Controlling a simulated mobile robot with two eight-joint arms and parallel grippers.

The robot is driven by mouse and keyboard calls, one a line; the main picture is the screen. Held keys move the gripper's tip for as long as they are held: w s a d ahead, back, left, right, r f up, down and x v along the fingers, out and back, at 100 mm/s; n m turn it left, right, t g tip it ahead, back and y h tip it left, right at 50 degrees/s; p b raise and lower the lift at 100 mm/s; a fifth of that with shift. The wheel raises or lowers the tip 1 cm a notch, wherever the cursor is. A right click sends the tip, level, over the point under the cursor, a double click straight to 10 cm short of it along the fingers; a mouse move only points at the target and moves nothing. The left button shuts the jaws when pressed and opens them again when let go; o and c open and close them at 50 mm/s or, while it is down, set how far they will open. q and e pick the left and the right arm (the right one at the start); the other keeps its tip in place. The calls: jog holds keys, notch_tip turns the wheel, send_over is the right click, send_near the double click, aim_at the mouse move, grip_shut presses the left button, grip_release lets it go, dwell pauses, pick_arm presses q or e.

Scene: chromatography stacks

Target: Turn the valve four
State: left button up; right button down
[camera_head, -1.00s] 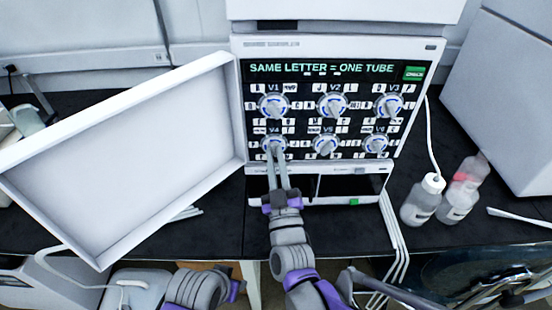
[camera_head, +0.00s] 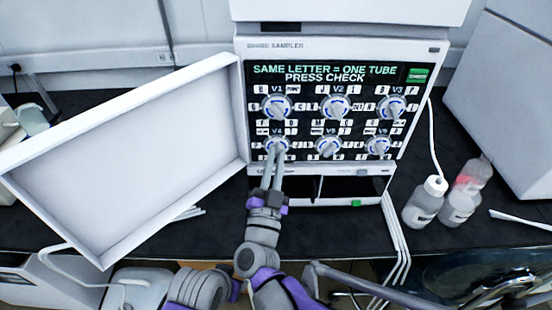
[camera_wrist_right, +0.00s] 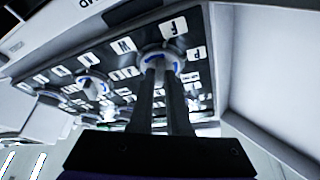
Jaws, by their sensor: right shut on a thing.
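The valve panel (camera_head: 340,125) is a dark plate with white letter labels and two rows of round white knobs. Valve four (camera_head: 277,147), labelled V4, is the left knob of the lower row. My right gripper (camera_head: 275,152) reaches up to it from below, its two long fingers shut on the knob. In the right wrist view the fingers (camera_wrist_right: 165,75) lie on the white knob with blue marks (camera_wrist_right: 161,57), which they partly cover. The display (camera_head: 338,73) reads "SAME LETTER = ONE TUBE" and "PRESS CHECK". A green button (camera_head: 418,75) sits at its right. My left gripper is not in view.
An open white door (camera_head: 125,160) stands left of the panel. Two bottles (camera_head: 425,201) (camera_head: 466,190) stand on the dark bench at the right, with thin white tubes (camera_head: 395,235) nearer the panel. A large white box (camera_head: 505,100) stands far right.

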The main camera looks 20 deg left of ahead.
jog(key=shift+m, duration=0.6)
jog(key=c, duration=0.9)
grip_release()
